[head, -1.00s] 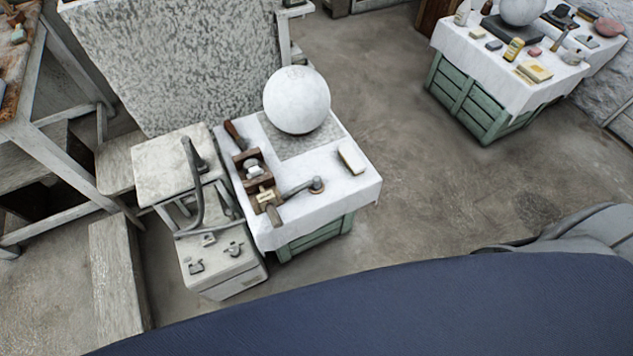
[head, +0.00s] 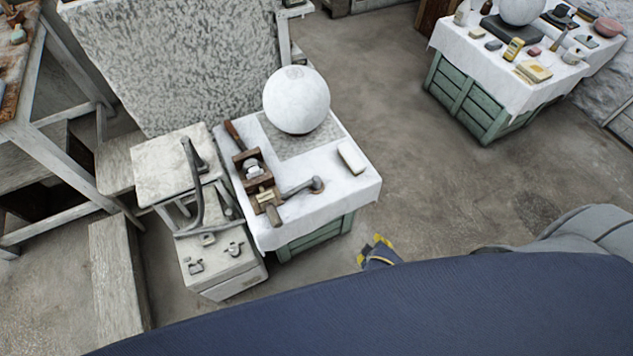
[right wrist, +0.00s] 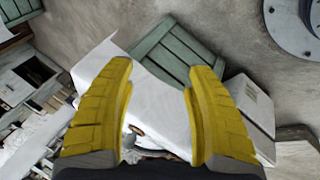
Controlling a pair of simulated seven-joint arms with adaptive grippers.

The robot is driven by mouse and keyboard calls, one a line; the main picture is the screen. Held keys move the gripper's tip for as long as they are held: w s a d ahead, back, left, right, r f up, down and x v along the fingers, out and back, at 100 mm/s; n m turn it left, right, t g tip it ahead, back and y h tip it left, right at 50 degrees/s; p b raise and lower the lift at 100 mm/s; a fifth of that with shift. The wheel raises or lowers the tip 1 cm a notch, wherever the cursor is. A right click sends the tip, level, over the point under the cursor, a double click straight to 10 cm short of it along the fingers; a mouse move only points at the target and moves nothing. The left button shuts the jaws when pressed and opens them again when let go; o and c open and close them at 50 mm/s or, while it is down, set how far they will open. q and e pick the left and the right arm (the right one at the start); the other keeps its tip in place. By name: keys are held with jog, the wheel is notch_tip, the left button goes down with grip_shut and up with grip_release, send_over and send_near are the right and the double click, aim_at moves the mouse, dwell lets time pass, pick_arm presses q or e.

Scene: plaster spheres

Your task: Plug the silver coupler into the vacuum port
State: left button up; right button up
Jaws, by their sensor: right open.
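My right gripper (head: 371,249) shows yellow fingertips just above the blue front of my body, right of the cloth-covered table. In the right wrist view the right gripper (right wrist: 160,72) is open, with nothing between its fingers. A grey metal piece with a round end (head: 303,187) lies on the table's white cloth, perhaps the silver coupler; I cannot be sure. It lies beside a wooden clamp (head: 253,165) that holds a small pale part. A low pale box (head: 222,268) left of the table carries small metal fittings; the vacuum port cannot be picked out clearly. My left gripper is out of view.
A white plaster sphere (head: 297,100) and a pale block (head: 351,157) are on the table. A dark curved hose (head: 197,195) rises beside the pale box. A second table (head: 480,85) with bottles and tools stands at the back right. The floor between is clear.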

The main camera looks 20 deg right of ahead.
notch_tip(320, 180, up, 7)
jog(key=w, duration=0.2)
notch_tip(320, 180, up, 12)
jog(key=m+g+y, duration=0.3)
jog(key=m+g, duration=0.2)
jog(key=m, duration=0.2)
send_over(316, 178)
jog(key=shift+s+f, duration=0.1)
jog(key=shift+f, duration=8.4)
jog(key=shift+o, duration=0.3)
grip_shut()
